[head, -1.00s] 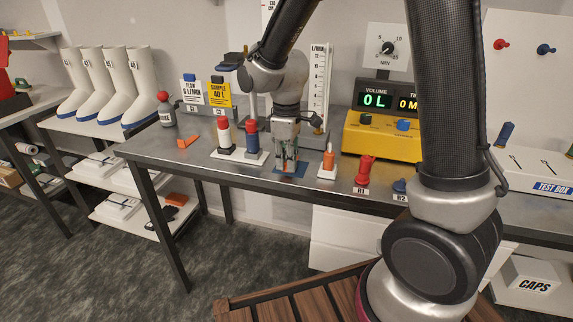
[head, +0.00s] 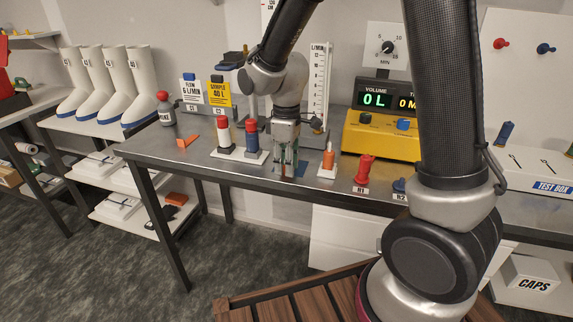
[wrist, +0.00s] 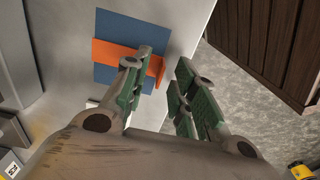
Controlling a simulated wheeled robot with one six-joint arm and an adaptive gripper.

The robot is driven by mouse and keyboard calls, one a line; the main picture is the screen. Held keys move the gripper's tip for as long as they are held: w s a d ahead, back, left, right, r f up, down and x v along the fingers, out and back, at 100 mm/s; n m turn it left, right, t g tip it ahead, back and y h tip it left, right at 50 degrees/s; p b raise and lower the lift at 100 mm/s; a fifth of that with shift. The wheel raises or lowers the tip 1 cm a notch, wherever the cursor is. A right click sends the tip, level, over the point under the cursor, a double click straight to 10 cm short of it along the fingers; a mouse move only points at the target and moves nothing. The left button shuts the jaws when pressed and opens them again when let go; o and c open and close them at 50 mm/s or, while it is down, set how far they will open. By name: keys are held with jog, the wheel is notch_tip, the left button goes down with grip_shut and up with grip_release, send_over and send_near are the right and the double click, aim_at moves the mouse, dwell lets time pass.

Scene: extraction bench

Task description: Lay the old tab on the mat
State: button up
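The blue mat (wrist: 112,22) lies on the bench in the wrist view; a small part of it shows right of my gripper in the head view (head: 303,168). An orange tab (wrist: 115,52) lies across the mat, with a bent end at its right side. My gripper (wrist: 165,60) is open, with a clear gap between its green-padded fingers. The left finger covers part of the tab in the picture; whether it touches cannot be told. The right finger is beyond the tab's bent end. In the head view my gripper (head: 287,170) is low at the bench's front edge and hides the tab.
A similar orange piece (head: 188,139) lies at the bench's left. An orange bottle (head: 328,159) and a red knob piece (head: 365,169) stand to the right. A yellow meter (head: 380,138) is behind.

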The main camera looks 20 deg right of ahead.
notch_tip(320, 180, up, 11)
jog(key=s+d+r+m+t, duration=0.2)
jog(key=s+d+m, duration=0.3)
jog(key=s+d, duration=0.3)
jog(key=s+d+r+m+t, duration=0.2)
jog(key=s+d+r+m, duration=0.3)
jog(key=s+d, duration=0.4)
jog(key=s+m, duration=0.1)
jog(key=s, duration=0.1)
jog(key=shift+s, duration=0.35)
